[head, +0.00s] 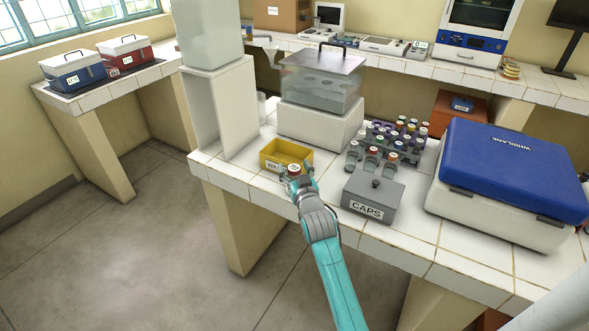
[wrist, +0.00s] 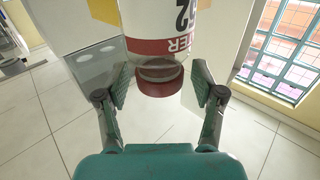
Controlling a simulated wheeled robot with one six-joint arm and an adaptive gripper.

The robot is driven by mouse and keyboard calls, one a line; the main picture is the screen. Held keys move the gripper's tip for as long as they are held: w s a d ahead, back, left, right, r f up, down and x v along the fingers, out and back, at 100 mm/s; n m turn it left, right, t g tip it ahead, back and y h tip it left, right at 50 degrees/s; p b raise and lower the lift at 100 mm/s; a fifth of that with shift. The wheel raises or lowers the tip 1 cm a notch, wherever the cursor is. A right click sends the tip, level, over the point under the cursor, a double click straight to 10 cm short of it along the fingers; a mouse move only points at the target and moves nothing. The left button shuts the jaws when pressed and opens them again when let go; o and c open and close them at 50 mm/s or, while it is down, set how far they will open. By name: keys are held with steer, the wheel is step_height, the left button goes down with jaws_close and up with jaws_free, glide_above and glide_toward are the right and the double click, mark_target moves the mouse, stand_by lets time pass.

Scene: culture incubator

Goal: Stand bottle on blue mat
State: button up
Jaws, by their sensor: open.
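A clear bottle with a red cap and a red-banded label (wrist: 158,45) shows between my fingertips in the wrist view, upside down in that picture. In the head view its cap (head: 294,169) shows at the front of the tiled bench, just in front of the yellow tray. My gripper (head: 297,176) is at the bottle. It also shows in the wrist view (wrist: 161,84), open, with a finger on each side of the cap and gaps visible beside it. My gripper hides most of the bottle in the head view. I cannot make out a blue mat.
The yellow tray (head: 306,152) stands right behind the bottle. A grey CAPS box (head: 385,194) and several small capped bottles (head: 371,157) are to the right, with a blue-lidded cooler (head: 515,165) further right. A clear-walled bath (head: 318,85) stands behind.

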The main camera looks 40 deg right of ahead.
steer(key=v, duration=1.1)
steer(key=shift+f, duration=0.35)
steer(key=s+a+f+n+y, duration=0.1)
steer(key=s+a+f+y, duration=0.1)
steer(key=s+a+f, duration=0.55)
steer(key=s+a+f+n+y, duration=0.1)
steer(key=s+a+y, duration=0.1)
steer(key=s+a, duration=0.4)
steer(key=s+a+f+n+y, duration=0.1)
steer(key=s+a, duration=0.5)
steer(key=s, duration=1.1)
steer(key=shift+s+a+n+g+y, duration=0.15)
steer(key=shift+a+n+g+y, duration=0.1)
steer(key=shift+n+g+y, duration=0.25)
steer(key=shift+o, duration=0.3)
steer(key=s+a+r+n+y, duration=0.1)
steer(key=s+a+r, duration=0.1)
steer(key=s, duration=0.6)
steer(key=shift+s+r+y, duration=0.3)
steer(key=shift+s+r, duration=0.1)
steer(key=shift+r, duration=0.25)
steer(key=shift+o, duration=1.1)
steer(key=shift+s+r+g, duration=0.15)
steer(key=shift+s+g, duration=0.05)
steer(key=shift+g, duration=0.1)
